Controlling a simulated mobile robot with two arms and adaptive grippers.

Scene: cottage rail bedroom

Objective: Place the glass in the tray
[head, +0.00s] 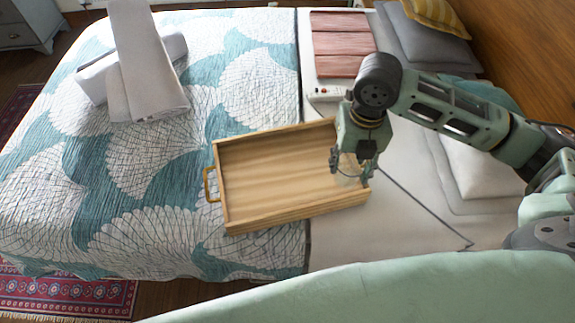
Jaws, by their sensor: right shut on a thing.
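The wooden tray (270,222) lies on the bed, with a brass handle (210,184) at its left end. Its floor looks bare apart from the right end. My right gripper (350,170) points down over the tray's right end. It is shut on the glass (347,180), which is clear, small and hard to see. The glass is at the tray's right part; I cannot tell whether its base touches the tray floor. My left gripper is not in view.
Folded white towels (150,95) lie on the patterned quilt (250,90) at the upper left. A reddish slatted item (340,42) lies beyond the tray. Grey and yellow pillows (425,35) are at the upper right. The quilt left of the tray is clear.

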